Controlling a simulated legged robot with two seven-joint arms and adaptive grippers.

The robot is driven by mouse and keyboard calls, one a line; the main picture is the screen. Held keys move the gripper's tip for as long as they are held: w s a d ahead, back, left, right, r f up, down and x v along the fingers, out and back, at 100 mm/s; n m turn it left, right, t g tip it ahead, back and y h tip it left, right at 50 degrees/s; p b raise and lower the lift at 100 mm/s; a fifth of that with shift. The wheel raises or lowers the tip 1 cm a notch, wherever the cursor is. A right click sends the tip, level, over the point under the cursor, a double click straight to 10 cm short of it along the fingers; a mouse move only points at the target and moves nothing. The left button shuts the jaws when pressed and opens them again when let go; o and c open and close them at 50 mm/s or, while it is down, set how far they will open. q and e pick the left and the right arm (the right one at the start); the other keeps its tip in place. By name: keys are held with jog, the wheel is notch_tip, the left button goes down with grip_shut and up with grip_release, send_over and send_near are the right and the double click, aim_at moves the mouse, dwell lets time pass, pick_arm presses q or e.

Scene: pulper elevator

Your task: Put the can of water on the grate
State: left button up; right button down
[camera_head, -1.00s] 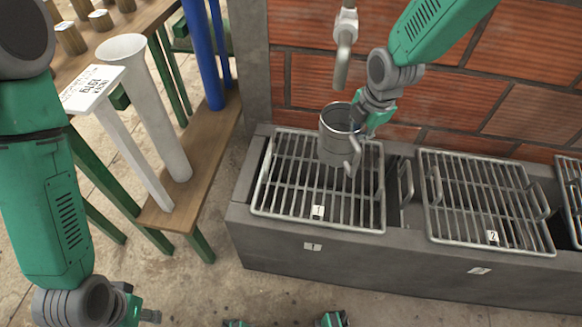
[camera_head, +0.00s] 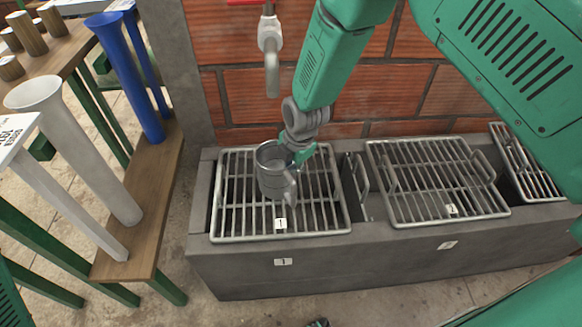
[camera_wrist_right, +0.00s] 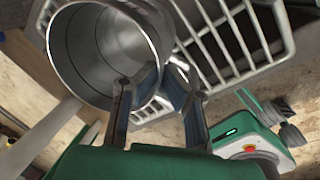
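The can of water (camera_head: 272,172) is a grey metal can with a side handle, held upright over the left grate (camera_head: 232,238), labelled 1. I cannot tell whether its base touches the bars. My right gripper (camera_head: 300,154) is at the can's right side. In the right wrist view, the fingertips of the gripper (camera_wrist_right: 165,78) close together at the can's wall or handle; the exact contact is partly hidden. The can (camera_wrist_right: 62,60) shows its open rim there, and no water surface can be made out.
A second grate (camera_head: 440,218), labelled 2, lies to the right, with another beyond it. A tap (camera_head: 271,60) hangs from the brick wall behind the left grate. A wooden table (camera_head: 165,200) with a white funnel tube (camera_head: 90,160) and blue tubes (camera_head: 130,80) stands left.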

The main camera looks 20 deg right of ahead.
jog(key=c, duration=1.7)
grip_release()
jog(key=shift+r, duration=0.1)
jog(key=p+v, duration=0.3)
jog(key=v, duration=0.9)
jog(key=shift+p, duration=0.3)
jog(key=s+d+f+m, duration=0.3)
jog(key=s+f+m, duration=0.65)
jog(key=s, duration=0.35)
jog(key=s+d+f+m, duration=0.1)
jog(key=s+m, duration=0.3)
jog(key=s, duration=0.2)
jog(key=s+d+f+m+g, duration=0.1)
jog(key=s+d+f+m, duration=0.1)
jog(key=s+m, duration=0.2)
jog(key=s+d+f+m, duration=0.1)
jog(key=s+m, duration=0.3)
jog(key=s, duration=0.4)
jog(key=shift+d+f+g+h, duration=0.3)
jog(key=shift+d+h, duration=0.1)
jog(key=shift+d, duration=0.2)
jog(key=shift+r, duration=0.1)
